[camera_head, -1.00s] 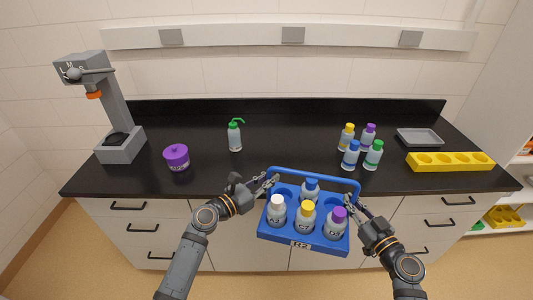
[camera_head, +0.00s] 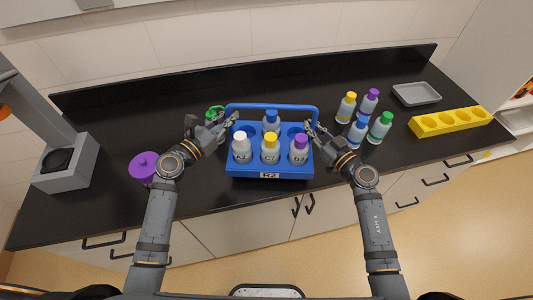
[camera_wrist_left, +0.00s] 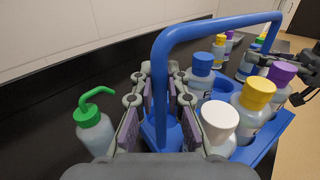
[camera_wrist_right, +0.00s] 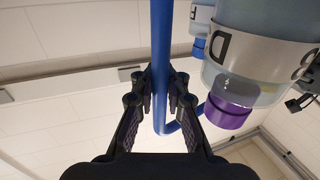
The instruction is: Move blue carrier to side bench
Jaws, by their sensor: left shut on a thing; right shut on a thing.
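The blue carrier (camera_head: 270,172) has a tall blue handle and a front label that seems to read R2. It holds a white-capped bottle (camera_head: 241,149), a yellow-capped bottle (camera_head: 270,149), a purple-capped bottle (camera_head: 299,149) and a blue-capped bottle (camera_head: 271,121) behind. My left gripper (camera_head: 229,124) is shut on the handle's left post, which also shows in the left wrist view (camera_wrist_left: 160,95). My right gripper (camera_head: 311,129) is shut on the right post, seen in the right wrist view (camera_wrist_right: 161,80). The carrier looks level over the bench's front part; I cannot tell whether it touches the top.
The black bench (camera_head: 200,95) carries a green-topped wash bottle (camera_wrist_left: 93,128) close beside my left gripper. A purple pot (camera_head: 143,167) and grey instrument (camera_head: 65,165) stand left. Several bottles (camera_head: 358,132), a yellow rack (camera_head: 450,122) and grey tray (camera_head: 416,94) stand right.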

